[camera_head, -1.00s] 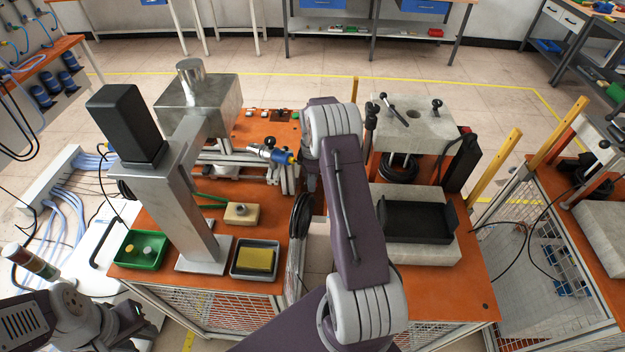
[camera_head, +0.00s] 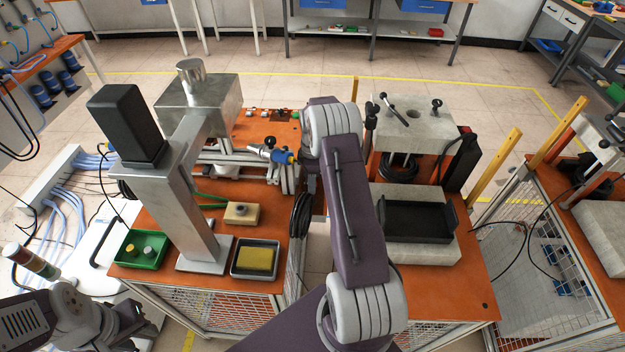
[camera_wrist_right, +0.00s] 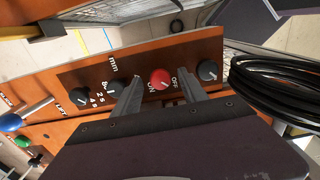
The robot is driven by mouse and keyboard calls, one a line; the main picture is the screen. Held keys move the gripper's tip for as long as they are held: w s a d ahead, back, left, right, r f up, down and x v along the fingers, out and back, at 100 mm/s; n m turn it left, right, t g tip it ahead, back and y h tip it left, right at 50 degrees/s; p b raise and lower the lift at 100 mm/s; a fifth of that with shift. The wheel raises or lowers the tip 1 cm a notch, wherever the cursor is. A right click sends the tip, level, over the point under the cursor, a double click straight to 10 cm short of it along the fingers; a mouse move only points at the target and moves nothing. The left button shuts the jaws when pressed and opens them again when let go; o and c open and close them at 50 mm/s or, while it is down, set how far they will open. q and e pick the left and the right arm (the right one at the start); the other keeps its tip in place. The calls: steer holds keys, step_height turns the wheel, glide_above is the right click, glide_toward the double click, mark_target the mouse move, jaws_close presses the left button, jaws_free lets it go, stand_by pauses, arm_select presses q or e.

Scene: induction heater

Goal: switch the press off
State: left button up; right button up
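In the right wrist view a red round knob (camera_wrist_right: 160,79) sits on a dark orange panel (camera_wrist_right: 205,50) between the words ON and OFF. Its pointer setting is too small to read surely. My right gripper (camera_wrist_right: 157,97) is open, with one finger on either side just below the red knob; I cannot tell whether either touches it. In the head view the right gripper is hidden behind my arm. My left gripper (camera_head: 140,330) is at the lower left corner, away from the bench objects; its fingers are too unclear to read.
Black knobs (camera_wrist_right: 207,71) flank the red one, and a coiled black cable (camera_wrist_right: 270,85) lies right of the panel. Blue-ended (camera_wrist_right: 12,122) and green-ended levers stand at left. The bench holds a grey column machine (camera_head: 175,200), a green tray (camera_head: 140,262) and a grey tray (camera_head: 236,272).

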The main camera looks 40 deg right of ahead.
step_height(320, 180, up, 9)
steer(key=b, duration=0.1)
stand_by(0.7)
